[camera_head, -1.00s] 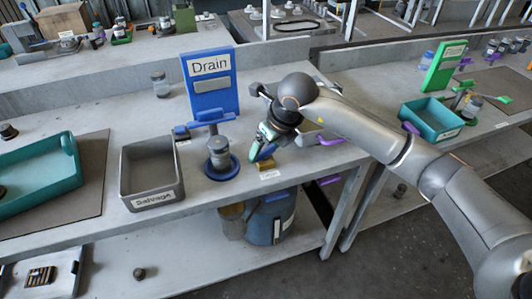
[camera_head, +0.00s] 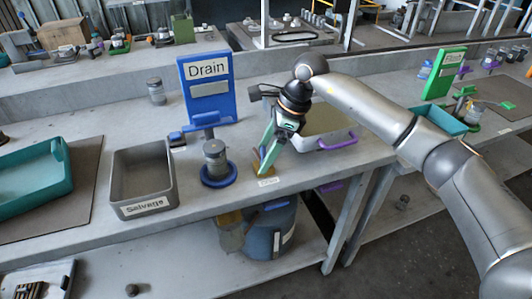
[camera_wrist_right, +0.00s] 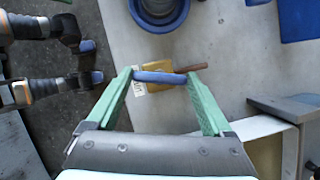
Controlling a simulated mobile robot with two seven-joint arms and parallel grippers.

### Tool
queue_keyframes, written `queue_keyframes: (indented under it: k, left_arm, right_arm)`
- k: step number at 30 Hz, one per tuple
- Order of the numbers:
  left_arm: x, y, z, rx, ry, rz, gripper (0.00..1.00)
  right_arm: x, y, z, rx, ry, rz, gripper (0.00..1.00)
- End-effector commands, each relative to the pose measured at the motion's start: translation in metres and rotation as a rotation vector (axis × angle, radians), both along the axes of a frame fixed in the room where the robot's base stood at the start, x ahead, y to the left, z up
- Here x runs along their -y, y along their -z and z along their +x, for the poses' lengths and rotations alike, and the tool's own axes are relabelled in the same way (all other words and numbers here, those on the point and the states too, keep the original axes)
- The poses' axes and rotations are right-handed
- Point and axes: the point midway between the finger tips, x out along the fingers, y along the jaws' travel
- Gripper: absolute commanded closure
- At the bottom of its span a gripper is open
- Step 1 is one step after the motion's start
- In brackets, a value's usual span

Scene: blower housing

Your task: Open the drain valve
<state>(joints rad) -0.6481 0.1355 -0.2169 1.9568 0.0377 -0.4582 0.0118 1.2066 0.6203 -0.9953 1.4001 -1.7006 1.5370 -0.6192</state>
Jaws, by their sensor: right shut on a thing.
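The drain valve is a small brass body (camera_head: 262,170) at the bench's front edge, beside a white label (camera_head: 268,182). It also shows in the right wrist view (camera_wrist_right: 155,61), with a blue lever handle (camera_wrist_right: 160,76) across it and a brownish rod end to its right. My right gripper (camera_head: 265,158) reaches down to the valve with its green fingers. In the right wrist view the gripper (camera_wrist_right: 160,78) has one fingertip at each end of the blue handle. The fingers partly hide the handle in the head view. My left gripper is not identifiable in either view.
A blue "Drain" sign (camera_head: 207,90) stands behind a grey cylinder on a blue round base (camera_head: 218,178). A grey "Salvage" bin (camera_head: 142,178) is at left. A tray with a purple handle (camera_head: 338,142) lies right of my gripper. Below is a blue bucket (camera_head: 270,235).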

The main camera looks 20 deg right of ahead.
Motion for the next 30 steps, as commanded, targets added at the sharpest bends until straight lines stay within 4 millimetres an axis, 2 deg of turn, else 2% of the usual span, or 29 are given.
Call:
queue_keyframes:
  k: [9,26,27,30]
  left_arm:
    - [0.0017,0.0012,-0.0003,-0.002,0.004,-0.001,0.50]
    - [0.0024,0.0017,-0.0016,-0.004,0.005,-0.002,0.50]
    - [0.0025,0.0016,-0.0017,-0.004,0.005,-0.002,0.50]
    - [0.0025,0.0017,-0.0017,-0.003,0.005,-0.003,0.50]
  right_arm:
    - [0.0001,-0.0010,0.0013,0.003,-0.129,0.000,0.71]
    - [0.0005,-0.0006,0.0014,0.002,-0.158,-0.003,0.71]
    - [0.0005,-0.0006,0.0013,0.002,-0.158,-0.003,0.12]
    - [0.0005,-0.0006,0.0013,0.002,-0.158,-0.003,0.00]
